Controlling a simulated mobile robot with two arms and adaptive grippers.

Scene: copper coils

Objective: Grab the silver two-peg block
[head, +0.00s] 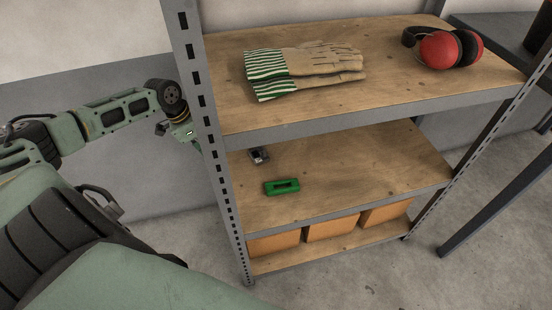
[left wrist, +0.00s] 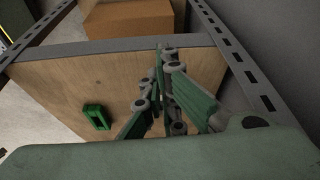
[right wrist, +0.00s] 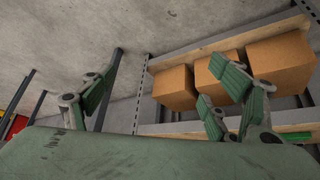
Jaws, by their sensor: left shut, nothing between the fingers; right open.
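The silver two-peg block (head: 258,155) is a small grey and dark piece on the middle shelf, near its left back side in the head view. It cannot be made out in the left wrist view, where my fingers cover part of the board. My left gripper (left wrist: 165,75) is shut and empty over the middle shelf board. In the head view its arm reaches to the shelf's left upright, and the fingers are hidden there. My right gripper (right wrist: 172,72) is open and empty, low in front of the rack; it is outside the head view.
A green slotted block (head: 282,187) lies in front of the silver block; it also shows in the left wrist view (left wrist: 96,117). The metal upright (head: 205,120) stands beside my left arm. Gloves (head: 305,70) and red ear defenders (head: 445,48) lie on top. Cardboard boxes (head: 332,228) fill the bottom shelf.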

